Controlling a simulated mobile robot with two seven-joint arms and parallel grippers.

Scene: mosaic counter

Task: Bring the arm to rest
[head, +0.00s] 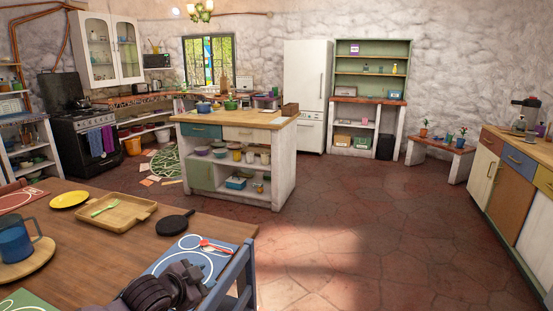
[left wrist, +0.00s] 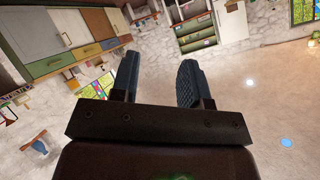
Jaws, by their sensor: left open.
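My left gripper (left wrist: 159,78) is open in the left wrist view. Its two dark fingers stand apart with nothing between them, and the room behind them looks tilted. In the head view, dark parts of my left arm (head: 168,289) show at the bottom edge, in front of the near edge of the wooden table (head: 110,235). I cannot tell from the head view how far above the table they are. My right gripper is in neither view.
A blue chair (head: 236,278) stands close to the arm at the table's edge. An island (head: 285,180) stands beyond; open floor lies right.

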